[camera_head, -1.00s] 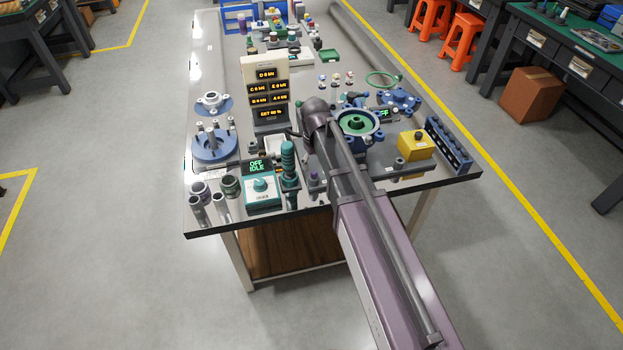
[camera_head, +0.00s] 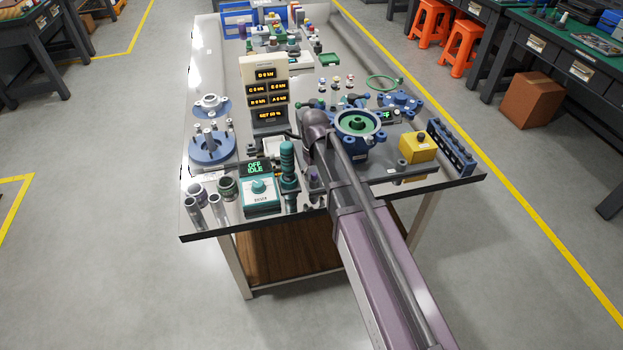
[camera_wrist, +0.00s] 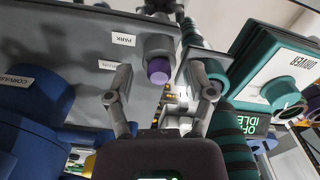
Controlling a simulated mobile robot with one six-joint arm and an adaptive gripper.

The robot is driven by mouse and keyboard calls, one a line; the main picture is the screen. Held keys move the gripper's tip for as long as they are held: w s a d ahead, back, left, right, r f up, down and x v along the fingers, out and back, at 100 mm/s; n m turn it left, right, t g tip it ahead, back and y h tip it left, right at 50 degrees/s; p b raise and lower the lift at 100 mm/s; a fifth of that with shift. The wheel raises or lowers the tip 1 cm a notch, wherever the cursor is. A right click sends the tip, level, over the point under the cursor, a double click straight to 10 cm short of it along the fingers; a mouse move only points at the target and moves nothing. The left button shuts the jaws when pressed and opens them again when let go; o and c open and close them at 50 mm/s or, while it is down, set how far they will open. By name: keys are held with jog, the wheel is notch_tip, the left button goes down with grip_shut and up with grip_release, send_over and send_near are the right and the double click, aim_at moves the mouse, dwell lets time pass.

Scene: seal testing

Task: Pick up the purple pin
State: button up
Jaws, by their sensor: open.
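The purple pin shows in the wrist view as a purple round end (camera_wrist: 159,71) on a thicker grey cylinder, beside a grey panel with "PARK" labels. A small purple piece (camera_head: 314,178) by my forearm in the head view appears to be the same pin. My gripper (camera_wrist: 160,84) is open in the wrist view, its two fingers spread left and right of the purple end. I see no contact, and the depth gap is unclear.
A teal-ringed dark post (camera_head: 287,165) and the teal driver box (camera_head: 261,195) stand close left of the pin. The driver box (camera_wrist: 278,75) is at right in the wrist view, with a blue "CORVASS" part (camera_wrist: 40,88) at left. A yellow box (camera_head: 417,147) stands farther right.

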aim_at(314, 175)
grip_shut()
dwell(0.3)
jog(key=shift+r, duration=0.15)
notch_tip(314, 175, up, 3)
jog(key=p, duration=0.3)
jog(key=s+d+r+p, duration=0.1)
jog(key=s+d+p, duration=0.1)
jog(key=s, duration=1.4)
jog(key=shift+d+r, duration=0.2)
jog(key=shift+r, duration=0.15)
